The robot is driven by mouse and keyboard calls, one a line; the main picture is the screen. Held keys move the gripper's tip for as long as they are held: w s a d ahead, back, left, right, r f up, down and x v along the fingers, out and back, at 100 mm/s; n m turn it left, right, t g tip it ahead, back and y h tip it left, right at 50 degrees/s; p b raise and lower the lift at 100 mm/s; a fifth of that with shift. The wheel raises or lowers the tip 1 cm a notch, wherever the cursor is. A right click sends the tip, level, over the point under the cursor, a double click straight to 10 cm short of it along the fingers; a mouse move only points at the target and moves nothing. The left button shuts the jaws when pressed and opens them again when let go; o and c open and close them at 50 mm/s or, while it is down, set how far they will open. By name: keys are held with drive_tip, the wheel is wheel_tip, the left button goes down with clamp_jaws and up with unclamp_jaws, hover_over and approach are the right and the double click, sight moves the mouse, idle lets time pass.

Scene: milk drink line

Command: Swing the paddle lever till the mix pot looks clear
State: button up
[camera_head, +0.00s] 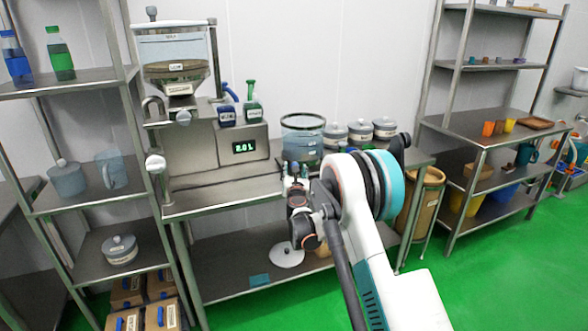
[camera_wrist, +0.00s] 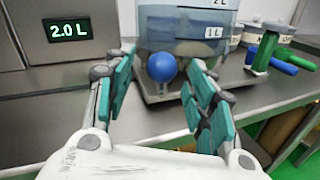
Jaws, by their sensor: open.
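The mix pot (camera_head: 302,140) is a clear, dark-rimmed vessel on the steel bench. In the wrist view the pot (camera_wrist: 190,30) carries 1 L and 2 L marks and holds bluish-grey contents with darker bands. A blue ball knob (camera_wrist: 162,66), which looks like the paddle lever's end, stands in front of the pot. The rest of the lever is hidden or unclear. My gripper (camera_wrist: 160,74) is open, its teal fingers on either side of the knob with gaps showing. In the head view my gripper (camera_head: 294,182) is in front of the pot, partly covered by my arm.
A display (camera_wrist: 68,29) left of the pot reads 2.0 L. Lidded grey pots (camera_head: 360,131) stand behind. A hopper (camera_head: 175,55) rises at the left. The green floor in front is open.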

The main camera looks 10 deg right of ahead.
drive_tip(key=s+a, duration=0.1)
drive_tip(key=s, duration=0.7)
drive_tip(key=shift+a, duration=0.2)
drive_tip(key=w+n, duration=0.1)
drive_tip(key=w, duration=0.3)
drive_tip(key=w+d+n+h, duration=0.1)
drive_tip(key=w, duration=0.2)
drive_tip(key=w+d+n, duration=0.1)
drive_tip(key=w, duration=0.3)
drive_tip(key=shift+w+d+b, duration=0.1)
drive_tip(key=shift+w+b, duration=0.2)
drive_tip(key=shift+w, duration=0.05)
clamp_jaws()
